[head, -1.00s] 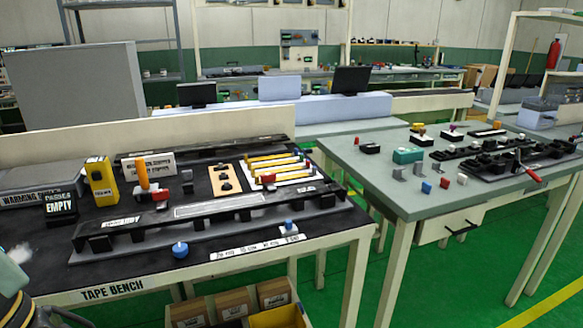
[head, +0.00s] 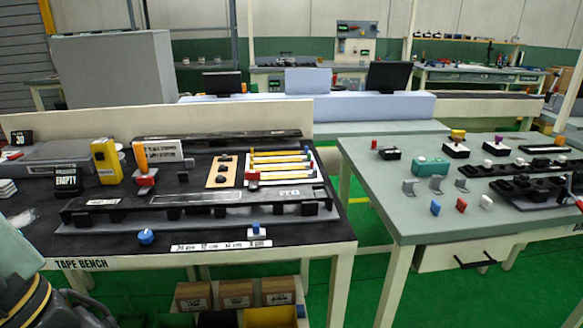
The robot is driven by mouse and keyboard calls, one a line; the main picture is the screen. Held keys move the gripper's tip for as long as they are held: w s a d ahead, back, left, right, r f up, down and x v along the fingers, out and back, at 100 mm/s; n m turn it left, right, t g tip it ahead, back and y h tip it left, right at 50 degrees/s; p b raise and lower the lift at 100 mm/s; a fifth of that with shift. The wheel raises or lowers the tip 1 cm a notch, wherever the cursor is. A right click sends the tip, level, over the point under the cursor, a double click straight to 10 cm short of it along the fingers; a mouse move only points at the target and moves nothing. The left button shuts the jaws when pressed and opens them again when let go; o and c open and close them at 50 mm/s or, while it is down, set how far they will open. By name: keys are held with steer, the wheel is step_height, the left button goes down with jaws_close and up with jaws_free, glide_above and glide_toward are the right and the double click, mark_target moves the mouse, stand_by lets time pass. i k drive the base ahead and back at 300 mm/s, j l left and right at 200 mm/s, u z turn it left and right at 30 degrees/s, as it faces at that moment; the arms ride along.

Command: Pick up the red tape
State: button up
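No piece is plainly marked as red tape. A small red piece (head: 253,179) sits on the tape bench (head: 330,240) at the left end of a white board with several yellow strips (head: 279,163). Another red piece (head: 146,180) sits below an orange upright handle (head: 140,154) farther left. A small red block (head: 461,205) lies on the grey-green table to the right. I cannot tell which of these, if any, is the tape. My gripper is not in view; only part of my own arm shows at the lower left.
A long black rail fixture (head: 190,208) crosses the tape bench, with a blue knob (head: 146,237) in front. A yellow box (head: 106,162) stands at the left. The grey-green table (head: 400,220) stands right, across a gap. Bins (head: 236,294) sit below the bench.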

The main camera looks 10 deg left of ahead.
mark_target(312, 162)
steer(key=l+u, duration=0.2)
steer(key=l, duration=0.4)
steer(key=i+l+u, duration=0.15)
steer(key=l, duration=0.45)
steer(key=k+l+u, duration=0.2)
steer(key=l, duration=0.35)
steer(key=l+u, duration=0.15)
steer(key=l, duration=0.5)
steer(key=l+u, duration=0.2)
steer(key=l, duration=0.4)
steer(key=k+l+u, duration=0.2)
steer(key=l, duration=0.35)
steer(key=i+l, duration=0.3)
steer(key=i, duration=0.2)
steer(key=i+j, duration=0.55)
steer(key=i, duration=0.15)
